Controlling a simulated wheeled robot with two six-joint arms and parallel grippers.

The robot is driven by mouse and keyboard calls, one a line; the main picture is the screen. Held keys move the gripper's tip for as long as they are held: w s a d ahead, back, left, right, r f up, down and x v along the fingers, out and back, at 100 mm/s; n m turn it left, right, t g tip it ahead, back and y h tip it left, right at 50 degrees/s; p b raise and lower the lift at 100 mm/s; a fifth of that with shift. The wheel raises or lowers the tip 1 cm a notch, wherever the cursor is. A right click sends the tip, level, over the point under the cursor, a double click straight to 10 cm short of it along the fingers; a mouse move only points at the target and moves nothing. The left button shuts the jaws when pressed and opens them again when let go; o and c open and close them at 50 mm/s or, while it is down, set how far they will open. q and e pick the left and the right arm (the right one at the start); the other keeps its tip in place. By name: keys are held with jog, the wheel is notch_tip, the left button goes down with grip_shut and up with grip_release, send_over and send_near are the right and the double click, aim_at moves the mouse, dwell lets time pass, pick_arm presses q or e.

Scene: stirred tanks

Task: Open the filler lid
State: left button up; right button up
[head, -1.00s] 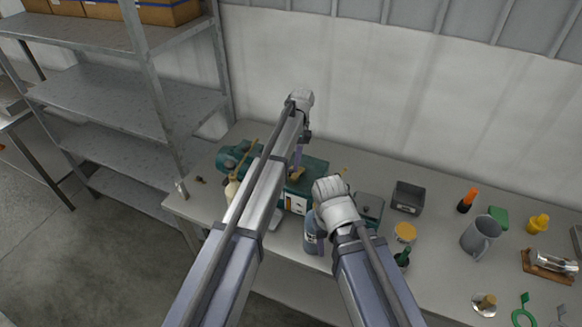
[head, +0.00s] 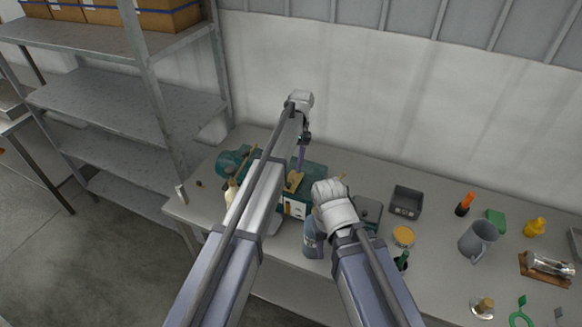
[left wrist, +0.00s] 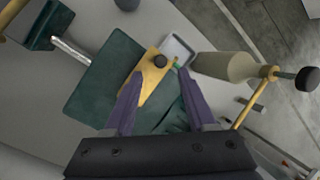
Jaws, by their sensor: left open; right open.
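A teal machine (head: 316,176) stands on the bench, partly hidden behind my left arm. A yellow lid-like plate (head: 294,183) lies on its top.
A cream bottle (left wrist: 225,66) stands close beside the machine. A metal shelf (head: 140,100) stands at the left.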

pick_arm(q)
jog(key=p+v, duration=0.5)
jog(key=v, duration=0.1)
jog(key=shift+d+r, duration=0.1)
